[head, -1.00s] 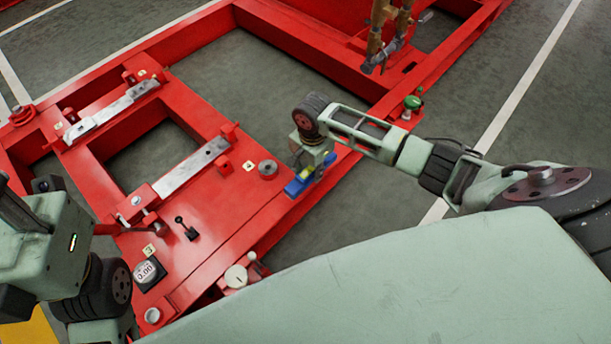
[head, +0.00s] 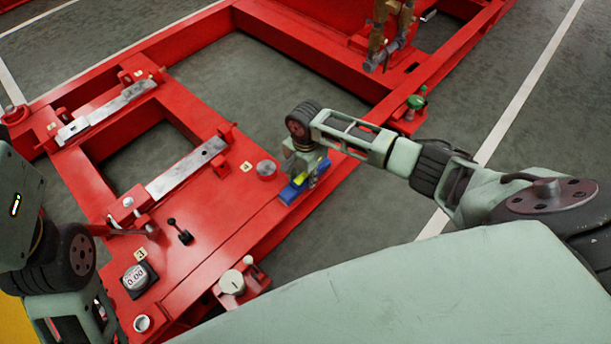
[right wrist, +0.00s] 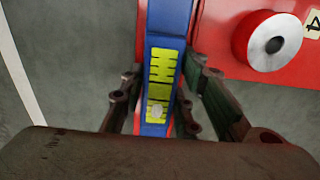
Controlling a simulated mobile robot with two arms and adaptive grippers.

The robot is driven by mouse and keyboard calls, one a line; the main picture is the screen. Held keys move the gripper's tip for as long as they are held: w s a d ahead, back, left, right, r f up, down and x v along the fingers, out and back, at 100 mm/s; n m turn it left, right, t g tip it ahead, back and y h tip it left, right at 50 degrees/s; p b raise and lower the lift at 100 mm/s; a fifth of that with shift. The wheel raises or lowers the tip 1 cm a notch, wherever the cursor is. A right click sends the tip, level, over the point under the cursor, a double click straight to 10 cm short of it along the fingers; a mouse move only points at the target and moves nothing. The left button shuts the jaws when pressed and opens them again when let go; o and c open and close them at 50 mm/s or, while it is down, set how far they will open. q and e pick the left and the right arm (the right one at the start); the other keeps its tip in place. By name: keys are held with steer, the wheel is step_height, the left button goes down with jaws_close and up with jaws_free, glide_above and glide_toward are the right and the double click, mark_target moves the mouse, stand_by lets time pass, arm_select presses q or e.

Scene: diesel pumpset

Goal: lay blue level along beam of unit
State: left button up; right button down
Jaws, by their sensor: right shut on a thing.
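The blue level (head: 291,192) with yellow markings is at the right edge of the red unit's beam (head: 235,218) in the head view. It also shows in the right wrist view (right wrist: 166,32), between the fingers, with its far part against the red surface. My right gripper (head: 305,178) is shut on the level and partly covers it from above. In the head view I cannot tell whether the level rests fully on the beam. My left arm shows at the left edge, but its fingertips are out of view.
A round steel knob (head: 266,169) stands on the beam close to the level. Two grey bars (head: 186,167) lie across the frame. A green-topped fitting (head: 416,103) stands at the right.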

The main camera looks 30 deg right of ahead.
steer(key=c, duration=1.3)
jaws_free()
steer(key=shift+f, duration=0.1)
steer(key=shift+c, duration=0.2)
